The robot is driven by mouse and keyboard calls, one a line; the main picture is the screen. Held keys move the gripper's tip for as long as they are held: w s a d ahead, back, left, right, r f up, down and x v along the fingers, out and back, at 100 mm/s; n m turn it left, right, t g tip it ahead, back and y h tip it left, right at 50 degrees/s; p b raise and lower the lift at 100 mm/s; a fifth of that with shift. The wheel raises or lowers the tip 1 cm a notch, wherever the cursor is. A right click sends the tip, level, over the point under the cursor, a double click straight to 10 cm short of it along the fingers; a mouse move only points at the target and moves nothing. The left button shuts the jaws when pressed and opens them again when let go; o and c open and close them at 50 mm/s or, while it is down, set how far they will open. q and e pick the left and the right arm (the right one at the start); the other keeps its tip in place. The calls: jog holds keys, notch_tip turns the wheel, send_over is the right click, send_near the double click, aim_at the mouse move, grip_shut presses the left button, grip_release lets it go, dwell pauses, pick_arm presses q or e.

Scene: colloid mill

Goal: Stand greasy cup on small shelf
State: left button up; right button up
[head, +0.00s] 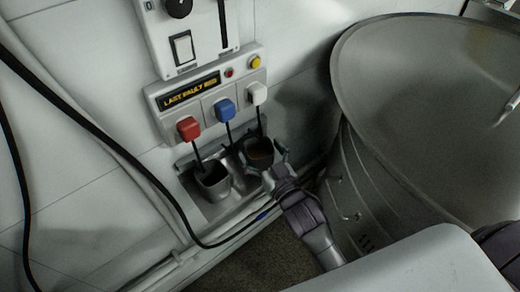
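A dark cup with a brownish inside (260,150) is under the white-handled lever, at the right end of a small grey metal shelf (190,162) on the wall panel. My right gripper (263,167) comes from the lower right with its fingers on both sides of this cup, and looks shut on it. The cup looks roughly upright; its lower part is hidden by the fingers, so I cannot tell if it touches the shelf. A second, grey cup (214,184) stands to its left with a dark inside. My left gripper is out of view.
Red (188,128), blue (225,109) and white (257,93) lever handles hang above the cups, under a fault display (191,91). A large metal vat (375,170) stands close on the right. Cables and pipes run along the left wall.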

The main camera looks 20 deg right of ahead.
jog(key=shift+r, duration=0.2)
jog(key=s+d, duration=0.2)
jog(key=s, duration=1)
jog(key=s+f+g+h, duration=0.1)
jog(key=s+f+g, duration=0.25)
jog(key=f, duration=1.25)
jog(key=s+f+g, duration=0.3)
jog(key=f+g, duration=0.1)
jog(key=f, duration=1.3)
jog(key=s+d+f+g, duration=0.2)
jog(key=s+f+g, duration=0.2)
jog(key=s+f, duration=0.6)
jog(key=s+d+f+g+h, duration=0.1)
jog(key=s+d+f+g, duration=0.2)
jog(key=s+f, duration=0.7)
jog(key=s+g, duration=0.2)
jog(key=s, duration=0.2)
jog(key=shift+d+f+n+h+b, duration=0.2)
jog(key=shift+d+n+h+b, duration=0.1)
jog(key=shift+n+b, duration=0.1)
jog(key=shift+s, duration=0.1)
